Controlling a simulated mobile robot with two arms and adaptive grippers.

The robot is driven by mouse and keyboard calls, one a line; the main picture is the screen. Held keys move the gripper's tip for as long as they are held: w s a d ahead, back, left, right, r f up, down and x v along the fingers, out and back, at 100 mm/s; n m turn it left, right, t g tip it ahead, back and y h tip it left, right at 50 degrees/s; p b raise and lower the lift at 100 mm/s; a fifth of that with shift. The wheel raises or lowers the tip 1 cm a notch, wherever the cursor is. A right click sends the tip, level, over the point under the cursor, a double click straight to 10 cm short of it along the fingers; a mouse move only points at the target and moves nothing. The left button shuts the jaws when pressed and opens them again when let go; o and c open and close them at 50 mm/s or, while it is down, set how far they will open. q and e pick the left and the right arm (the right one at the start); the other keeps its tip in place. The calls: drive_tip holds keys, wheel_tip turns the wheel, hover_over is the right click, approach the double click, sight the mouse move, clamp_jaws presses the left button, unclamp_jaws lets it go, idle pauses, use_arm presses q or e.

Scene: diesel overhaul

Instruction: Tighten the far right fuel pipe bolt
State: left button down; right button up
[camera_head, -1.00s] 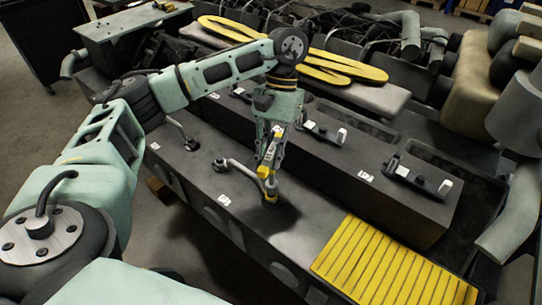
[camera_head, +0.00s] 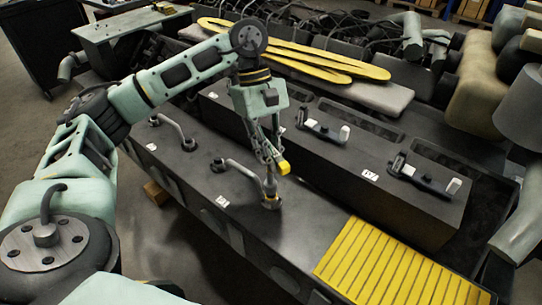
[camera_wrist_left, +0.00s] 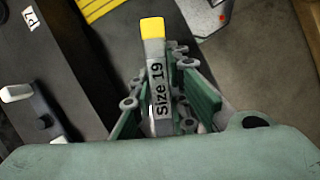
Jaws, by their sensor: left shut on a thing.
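My left gripper (camera_head: 266,150) is shut on a grey wrench with a yellow end (camera_head: 283,168). The left wrist view shows the wrench (camera_wrist_left: 158,90) marked "Size 19" between the fingers. The fuel pipe (camera_head: 243,169) nearest the yellow grating is a bent grey tube on the dark engine block. Its right-hand bolt end (camera_head: 270,199) stands just below the gripper. The gripper and the wrench's yellow end are above it, apparently clear of it. Whether the bolt is fully seated cannot be told. My right gripper is not in view.
A second fuel pipe (camera_head: 173,126) sits further back left. Behind, a raised dark block carries small fittings (camera_head: 322,131) and (camera_head: 425,182), with white number labels. A yellow ribbed grating (camera_head: 392,262) lies at front right. Yellow gaskets (camera_head: 305,58) lie on a pale board behind.

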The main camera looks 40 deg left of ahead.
use_arm(q)
drive_tip(key=n+t+b, duration=0.1)
drive_tip(key=n, duration=0.2)
drive_tip(key=n+t+b, duration=0.1)
drive_tip(key=n+b, duration=0.1)
drive_tip(key=n, duration=0.1)
drive_tip(key=shift+t, duration=0.3)
drive_tip(key=n+t+b, duration=0.1)
drive_tip(key=n, duration=0.1)
drive_tip(key=n+t+b, duration=0.1)
drive_tip(key=n, duration=0.2)
drive_tip(key=shift+w+n, duration=0.1)
drive_tip(key=shift+n, duration=0.2)
drive_tip(key=n+y, duration=0.1)
drive_tip(key=n, duration=0.1)
drive_tip(key=n+t+b, duration=0.1)
drive_tip(key=n, duration=0.2)
drive_tip(key=shift+y, duration=0.4)
drive_tip(key=shift+n+t+y, duration=0.25)
drive_tip(key=shift+n+y, duration=0.25)
drive_tip(key=shift+n, duration=0.9)
drive_tip(key=shift+n+t+y, duration=0.25)
drive_tip(key=shift+n+y, duration=0.25)
drive_tip(key=shift+n, duration=0.9)
drive_tip(key=shift+w+b, duration=0.15)
drive_tip(key=shift+b, duration=0.2)
